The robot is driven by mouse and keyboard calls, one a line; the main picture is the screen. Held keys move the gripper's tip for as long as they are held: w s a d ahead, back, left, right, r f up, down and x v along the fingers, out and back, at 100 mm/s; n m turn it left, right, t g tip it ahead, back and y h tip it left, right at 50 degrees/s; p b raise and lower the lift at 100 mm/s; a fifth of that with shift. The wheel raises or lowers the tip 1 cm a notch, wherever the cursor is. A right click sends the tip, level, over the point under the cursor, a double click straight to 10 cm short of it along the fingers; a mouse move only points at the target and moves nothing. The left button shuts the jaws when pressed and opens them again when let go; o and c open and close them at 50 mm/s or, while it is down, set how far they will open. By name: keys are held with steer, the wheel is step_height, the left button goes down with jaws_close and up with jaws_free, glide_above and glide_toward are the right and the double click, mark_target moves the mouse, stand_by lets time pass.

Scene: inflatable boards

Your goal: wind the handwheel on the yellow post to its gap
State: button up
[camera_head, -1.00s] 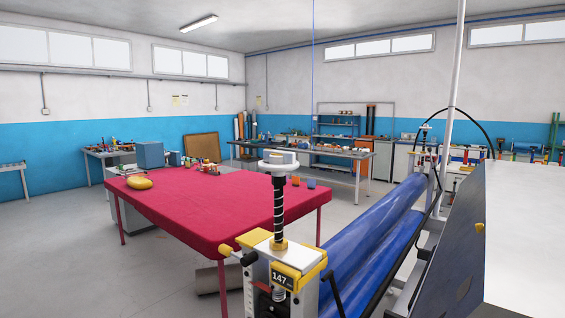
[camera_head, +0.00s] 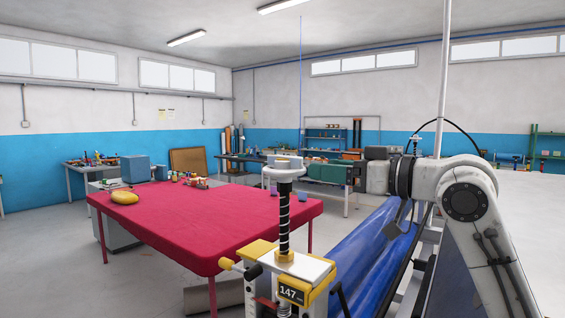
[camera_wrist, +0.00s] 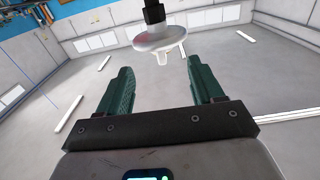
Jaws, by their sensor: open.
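The handwheel (camera_head: 284,174) is a pale round wheel on top of a black threaded spindle. It stands upright on the yellow-and-white post (camera_head: 316,272), whose display reads 147. In the wrist view the handwheel (camera_wrist: 160,40) shows upside down, with its dark shaft running to the top edge. My gripper (camera_head: 312,171) is just right of the wheel in the head view, with green fingers. In the wrist view my gripper (camera_wrist: 160,72) is open and empty. The wheel lies ahead of the fingertips, apart from them. I cannot make out the gap.
A red-covered table (camera_head: 200,225) stands behind and left of the post, with a yellow object (camera_head: 124,198) on it. Blue rolled material (camera_head: 365,250) lies right of the post, below my arm. A pale board surface (camera_head: 530,220) fills the right side. Open floor lies at left.

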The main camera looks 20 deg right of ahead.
mark_target(285, 157)
steer(key=p+x, duration=0.1)
steer(key=x, duration=0.2)
steer(key=r+p+x, duration=0.1)
steer(key=x, duration=0.3)
steer(key=p+x, duration=0.2)
steer(key=x, duration=0.2)
steer(key=shift+r, duration=0.35)
steer(key=shift+s, duration=0.1)
steer(key=c, duration=0.9)
steer(key=shift+a, duration=0.1)
